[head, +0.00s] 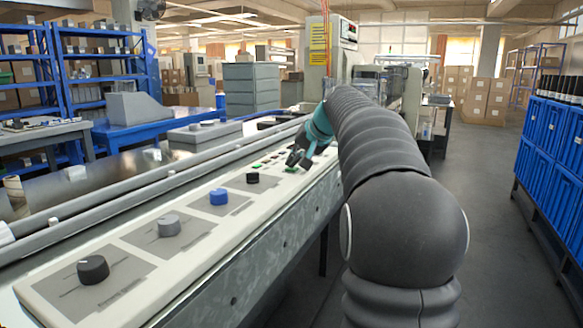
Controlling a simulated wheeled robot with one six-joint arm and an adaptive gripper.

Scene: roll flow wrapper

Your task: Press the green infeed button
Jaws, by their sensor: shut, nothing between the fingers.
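The long control panel (130,243) of the wrapper runs from the near left toward the middle of the view. My gripper (297,160) is over the far part of this panel, pointing down at it, with its fingers shut and empty. A small green button (291,170) shows right below the fingertips. Whether the fingertips touch it or hover just above it, I cannot tell. Another small green patch (257,166) lies to the left of the gripper. Labels are too small to read, so I cannot tell which green one is the infeed button. My gripper and arm hide part of the panel.
On the panel stand a near black knob (93,269), a grey knob (168,225), a blue knob (219,197) and a small black knob (253,178). A metal rail (150,187) runs along the panel's left side. Blue crates (545,140) stand at right, with clear floor before them.

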